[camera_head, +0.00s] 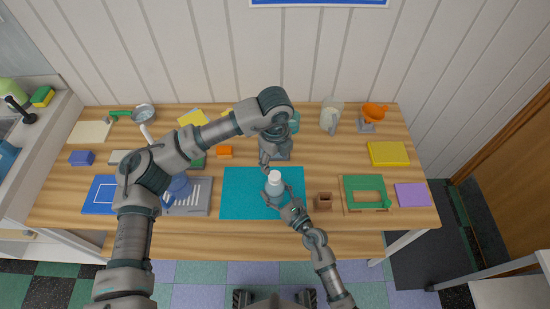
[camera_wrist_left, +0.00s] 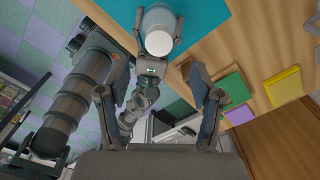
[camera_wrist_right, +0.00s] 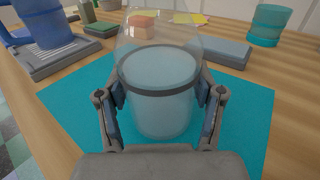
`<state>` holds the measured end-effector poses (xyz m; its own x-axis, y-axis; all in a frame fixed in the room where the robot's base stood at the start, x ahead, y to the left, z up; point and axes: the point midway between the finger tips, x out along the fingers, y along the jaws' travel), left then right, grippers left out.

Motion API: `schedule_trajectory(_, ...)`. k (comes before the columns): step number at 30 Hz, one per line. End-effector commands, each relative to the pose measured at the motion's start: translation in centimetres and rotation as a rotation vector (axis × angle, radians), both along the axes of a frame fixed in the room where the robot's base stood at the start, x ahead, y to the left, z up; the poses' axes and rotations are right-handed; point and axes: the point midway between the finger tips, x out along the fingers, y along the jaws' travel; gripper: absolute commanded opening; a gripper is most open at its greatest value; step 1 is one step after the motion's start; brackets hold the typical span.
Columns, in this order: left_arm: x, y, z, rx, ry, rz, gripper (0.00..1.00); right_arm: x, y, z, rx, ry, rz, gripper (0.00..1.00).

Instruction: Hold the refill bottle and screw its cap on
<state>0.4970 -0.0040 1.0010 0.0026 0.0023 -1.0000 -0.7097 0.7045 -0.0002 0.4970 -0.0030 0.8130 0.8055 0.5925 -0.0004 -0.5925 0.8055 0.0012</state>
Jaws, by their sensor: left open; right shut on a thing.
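The refill bottle (camera_head: 272,190) is clear with pale blue liquid and stands upright over the teal mat. A round white cap (camera_head: 275,176) sits on its top; how tightly it is seated cannot be told. My right gripper (camera_head: 279,198) is shut around the bottle's body, one finger on each side, as the right wrist view shows (camera_wrist_right: 160,95). My left gripper (camera_head: 266,160) is open and empty, just above and behind the cap. In the left wrist view the white cap (camera_wrist_left: 159,43) lies beyond the spread fingers (camera_wrist_left: 160,92), apart from them. The right wrist view does not show the cap.
The teal mat (camera_head: 235,205) lies under the bottle. A brown holder (camera_head: 323,202) and a green board (camera_head: 363,190) stand to its right. A grey tray with a blue jug (camera_head: 179,187) is at its left. A clear pitcher (camera_head: 330,116) and an orange item (camera_head: 374,111) stand behind.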

Motion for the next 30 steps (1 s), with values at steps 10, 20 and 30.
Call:
schedule_trajectory(10,0.0,0.0,-1.2,0.0,0.001,-0.003,0.66,0.0,0.0,-0.1,0.0,0.002,0.001,0.0)
schedule_trajectory(20,0.0,0.0,-6.2,0.001,0.002,-0.002,0.66,0.0,0.0,-0.1,0.0,0.001,0.001,0.0)
schedule_trajectory(30,0.0,0.0,-8.1,0.0,0.0,-0.002,0.66,0.0,0.0,-0.1,0.0,0.001,0.001,0.0)
